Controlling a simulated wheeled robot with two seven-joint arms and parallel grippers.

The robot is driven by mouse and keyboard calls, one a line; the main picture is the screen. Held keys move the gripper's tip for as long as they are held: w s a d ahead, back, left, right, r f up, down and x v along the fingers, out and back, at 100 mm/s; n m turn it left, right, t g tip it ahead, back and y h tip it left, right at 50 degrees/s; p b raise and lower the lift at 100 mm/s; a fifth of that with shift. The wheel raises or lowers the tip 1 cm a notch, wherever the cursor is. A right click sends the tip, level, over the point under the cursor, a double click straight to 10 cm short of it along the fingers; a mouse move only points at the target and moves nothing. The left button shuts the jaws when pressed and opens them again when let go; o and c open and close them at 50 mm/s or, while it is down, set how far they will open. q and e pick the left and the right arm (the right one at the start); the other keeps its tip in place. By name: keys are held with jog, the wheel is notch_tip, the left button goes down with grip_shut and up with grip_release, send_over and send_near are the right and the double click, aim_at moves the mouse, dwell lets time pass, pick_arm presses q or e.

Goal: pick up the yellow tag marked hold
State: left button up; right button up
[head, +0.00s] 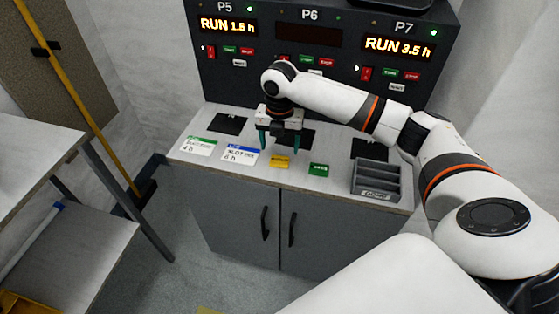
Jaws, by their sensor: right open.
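The yellow tag (280,161) lies on the light countertop (228,173), near its front edge; its lettering is too small to read. My right gripper (280,142) points down over the counter, just behind the tag in the picture. Its two teal fingers are apart, with nothing seen between them. The right arm reaches in from the right. I cannot tell the exact height of the fingertips above the counter. My left gripper is not in view.
A green tag (319,169) lies to the right of the yellow one. A grey divided tray (375,182) stands further right. Two white cards, one green-striped (198,146) and one blue-striped (241,155), lie left. The control panel (262,75) rises behind. A shelf unit (55,150) stands at left.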

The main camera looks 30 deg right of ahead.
aim_at(280, 158)
notch_tip(280, 158, down, 5)
jog(key=shift+r, duration=0.15)
jog(key=shift+c, duration=0.2)
jog(key=c, duration=1)
